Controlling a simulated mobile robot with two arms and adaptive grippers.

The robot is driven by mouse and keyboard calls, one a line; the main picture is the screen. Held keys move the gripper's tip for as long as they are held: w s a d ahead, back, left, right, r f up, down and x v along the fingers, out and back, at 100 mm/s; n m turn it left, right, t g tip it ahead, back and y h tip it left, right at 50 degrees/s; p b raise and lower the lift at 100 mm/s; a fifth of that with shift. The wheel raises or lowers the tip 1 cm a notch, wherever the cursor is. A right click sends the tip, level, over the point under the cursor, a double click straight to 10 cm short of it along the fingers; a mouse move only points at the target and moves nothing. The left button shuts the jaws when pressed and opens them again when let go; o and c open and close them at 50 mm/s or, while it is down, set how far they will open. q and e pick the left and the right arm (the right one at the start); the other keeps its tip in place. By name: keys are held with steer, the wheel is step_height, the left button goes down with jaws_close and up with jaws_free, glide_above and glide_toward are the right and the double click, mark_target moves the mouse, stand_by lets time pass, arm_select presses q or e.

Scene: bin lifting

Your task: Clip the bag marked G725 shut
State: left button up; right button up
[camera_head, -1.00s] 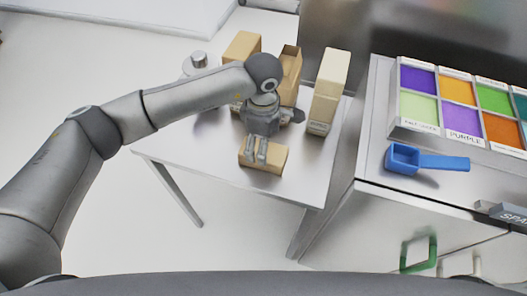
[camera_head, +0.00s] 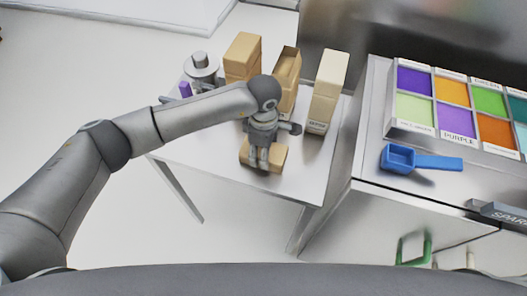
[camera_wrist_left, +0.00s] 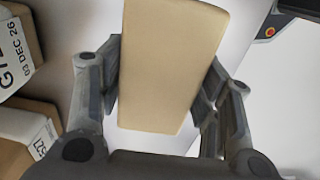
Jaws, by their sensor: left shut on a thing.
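My left gripper (camera_head: 262,160) points down over a small tan block-like bag (camera_head: 281,158) at the front of the white table. In the left wrist view its fingers (camera_wrist_left: 160,95) are on both sides of this plain tan body (camera_wrist_left: 170,60), shut on it. Behind stand a tan bag (camera_head: 242,55), a tan bag with an open-looking top (camera_head: 287,75) and a taller cream bag (camera_head: 329,85). In the left wrist view a bag (camera_wrist_left: 15,50) at the left edge bears a cut-off label starting "G7" and "03 DEC 26". My right gripper is not in view.
To the right, a counter holds a blue scoop (camera_head: 420,160) and a tray of coloured compartments (camera_head: 392,133). The table's front right is clear.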

arm_select(q)
steer(key=shift+c, duration=1)
steer(key=shift+w+r, duration=0.1)
steer(key=shift+r, duration=0.45)
steer(key=s+d+r+b, duration=0.4)
steer(key=s+r+b, duration=0.2)
steer(key=s+r, duration=0.6)
steer(key=shift+s, duration=0.85)
steer(key=shift+a, duration=0.1)
